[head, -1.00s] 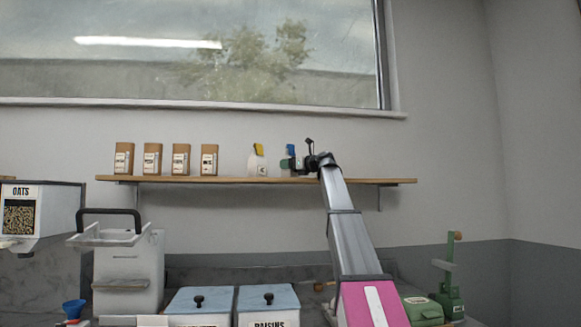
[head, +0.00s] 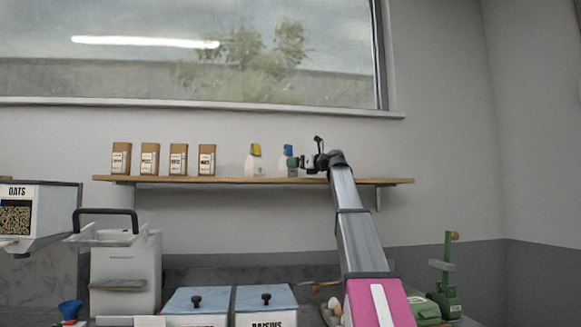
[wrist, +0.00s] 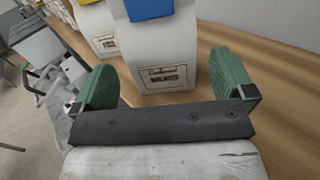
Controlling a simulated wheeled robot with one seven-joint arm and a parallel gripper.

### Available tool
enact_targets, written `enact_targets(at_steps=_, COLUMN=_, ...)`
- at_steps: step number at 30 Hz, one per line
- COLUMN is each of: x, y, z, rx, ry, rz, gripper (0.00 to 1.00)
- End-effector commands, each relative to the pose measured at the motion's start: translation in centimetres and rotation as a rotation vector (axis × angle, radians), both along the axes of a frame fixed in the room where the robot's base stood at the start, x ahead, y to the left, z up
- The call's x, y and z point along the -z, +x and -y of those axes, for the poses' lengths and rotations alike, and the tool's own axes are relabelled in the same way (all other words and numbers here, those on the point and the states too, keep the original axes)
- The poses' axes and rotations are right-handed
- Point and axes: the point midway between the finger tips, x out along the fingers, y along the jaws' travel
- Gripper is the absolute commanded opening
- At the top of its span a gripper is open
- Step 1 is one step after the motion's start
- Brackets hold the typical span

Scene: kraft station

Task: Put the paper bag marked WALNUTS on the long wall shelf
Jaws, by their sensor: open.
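A white paper bag with a blue top (head: 287,151) stands upright on the long wall shelf (head: 396,181). In the wrist view this bag (wrist: 160,50) carries a small label; it seems to read WALNUTS but is blurred. Its base rests on the wooden shelf board (wrist: 262,65). My gripper (head: 294,162) is at shelf height, just right of the bag. In the wrist view my gripper (wrist: 165,78) is open, its green fingers apart on either side of the bag's front, with a gap on each side. Nothing is held.
A white bag with a yellow top (head: 254,165) stands left of the blue-topped one. Several brown packets (head: 178,160) line the shelf's left part. The shelf's right end is bare. Below stand lidded bins (head: 266,300) and a green device (head: 447,280).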

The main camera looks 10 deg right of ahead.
Motion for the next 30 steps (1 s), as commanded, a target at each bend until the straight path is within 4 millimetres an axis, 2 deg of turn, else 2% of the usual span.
enact_targets(at_steps=1, x=0.1, y=-1.0, z=0.8, rx=0.001, ry=-0.001, rz=0.0, gripper=1.0)
enact_targets(at_steps=6, x=0.2, y=-3.1, z=2.9, rx=0.0, ry=-0.001, rz=-0.001, gripper=1.0)
enact_targets(at_steps=12, x=0.1, y=-4.4, z=4.4, rx=-0.001, ry=-0.001, rz=-0.001, gripper=1.0)
enact_targets(at_steps=30, x=0.1, y=-4.7, z=4.7, rx=-0.002, ry=-0.001, rz=-0.001, gripper=1.0)
